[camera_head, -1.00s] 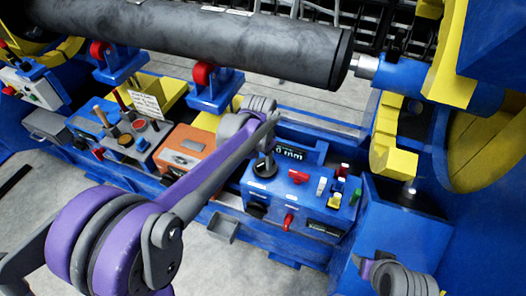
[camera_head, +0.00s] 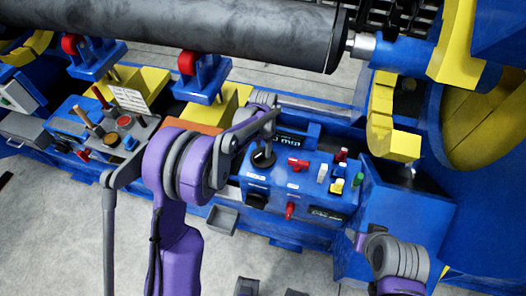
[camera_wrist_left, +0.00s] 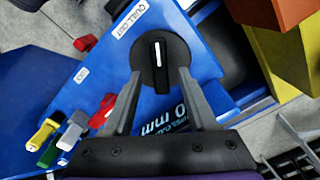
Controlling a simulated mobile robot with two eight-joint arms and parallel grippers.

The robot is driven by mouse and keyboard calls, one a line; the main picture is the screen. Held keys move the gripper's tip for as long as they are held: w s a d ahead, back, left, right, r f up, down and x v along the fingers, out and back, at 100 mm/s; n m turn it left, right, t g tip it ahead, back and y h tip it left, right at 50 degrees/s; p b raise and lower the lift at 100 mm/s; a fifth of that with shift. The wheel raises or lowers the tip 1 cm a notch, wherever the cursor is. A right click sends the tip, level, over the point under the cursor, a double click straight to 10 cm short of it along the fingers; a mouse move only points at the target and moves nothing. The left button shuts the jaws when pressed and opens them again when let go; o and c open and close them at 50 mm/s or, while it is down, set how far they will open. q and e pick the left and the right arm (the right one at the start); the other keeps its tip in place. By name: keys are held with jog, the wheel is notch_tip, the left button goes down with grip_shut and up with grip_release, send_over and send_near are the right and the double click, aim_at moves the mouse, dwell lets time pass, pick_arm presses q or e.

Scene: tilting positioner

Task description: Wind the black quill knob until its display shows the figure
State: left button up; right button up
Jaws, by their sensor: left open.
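The black quill knob (camera_head: 264,158) with a white pointer line is on the blue control box (camera_head: 330,188). In the left wrist view the knob (camera_wrist_left: 158,62) is between the two grey fingers. My left gripper (camera_wrist_left: 160,80) is open, with one finger on each side of the knob; I cannot tell whether they touch it. In the head view my left gripper (camera_head: 268,128) is above the knob, partly hidden by its own arm. The dark display (camera_wrist_left: 165,120) shows "0 mm" in pale figures; any digits before it are hidden. It also shows in the head view (camera_head: 290,139).
A red switch (camera_head: 298,163), a red lever (camera_head: 290,210) and several coloured levers are on the same box. A big dark cylinder (camera_head: 200,30) lies behind on red rollers. Bare floor (camera_head: 60,220) is in front.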

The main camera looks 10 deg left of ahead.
aim_at(263, 152)
pick_arm(q)
jog(key=shift+f, duration=1.55)
grip_shut()
